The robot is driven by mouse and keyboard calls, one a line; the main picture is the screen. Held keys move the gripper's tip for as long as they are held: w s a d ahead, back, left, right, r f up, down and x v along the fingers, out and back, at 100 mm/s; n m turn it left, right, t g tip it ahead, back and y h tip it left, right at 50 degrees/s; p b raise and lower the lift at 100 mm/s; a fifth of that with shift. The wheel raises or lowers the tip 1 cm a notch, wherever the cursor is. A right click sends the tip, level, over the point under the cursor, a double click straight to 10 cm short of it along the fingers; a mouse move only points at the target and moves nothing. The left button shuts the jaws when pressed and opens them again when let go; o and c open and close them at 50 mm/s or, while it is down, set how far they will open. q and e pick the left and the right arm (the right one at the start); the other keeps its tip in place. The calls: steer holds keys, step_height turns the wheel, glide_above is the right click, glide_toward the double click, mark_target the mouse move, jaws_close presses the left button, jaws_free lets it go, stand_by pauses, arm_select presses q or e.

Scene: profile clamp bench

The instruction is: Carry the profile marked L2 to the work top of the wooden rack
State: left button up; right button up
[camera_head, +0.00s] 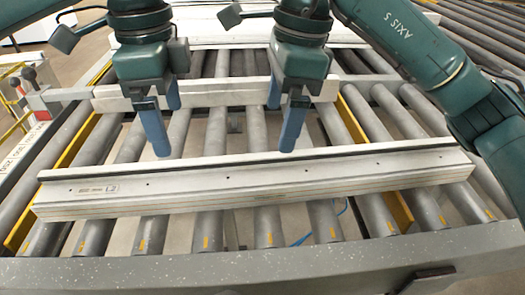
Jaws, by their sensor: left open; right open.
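A long white profile (250,184) lies across the grey rollers in front, slightly tilted in the picture. A small label with a framed mark sits near its left end; the mark looks like L2 but is too small to be sure. My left gripper (167,131) is open and empty, fingers pointing down just behind the profile's left half. My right gripper (280,128) is open and empty behind the profile's middle. The fingertips are close to its back edge in the picture; I cannot tell their height above it. No wooden rack is recognisable in view.
A second white profile (222,93) lies behind, partly hidden by my grippers, and more pale profiles (225,35) lie further back. A grey beam (270,266) edges the roller bench in front. Yellow strips (362,130) run between rollers. A scale-marked rail (35,145) is at left.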

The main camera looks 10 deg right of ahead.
mark_target(267, 173)
arm_select(q)
steer(key=f, duration=1.3)
steer(key=shift+s, duration=0.2)
arm_select(e)
steer(key=f, duration=0.4)
steer(key=a+f, duration=0.1)
steer(key=f, duration=0.3)
steer(key=a+f, duration=0.1)
steer(key=f, duration=0.4)
steer(key=shift+s, duration=0.15)
arm_select(q)
steer(key=shift+c, duration=0.3)
arm_select(e)
steer(key=shift+c, duration=0.3)
arm_select(q)
steer(key=c, duration=1.7)
arm_select(e)
steer(key=shift+r, duration=0.1)
steer(key=c, duration=1.7)
arm_select(q)
steer(key=shift+c, duration=0.2)
arm_select(e)
steer(key=shift+c, duration=0.2)
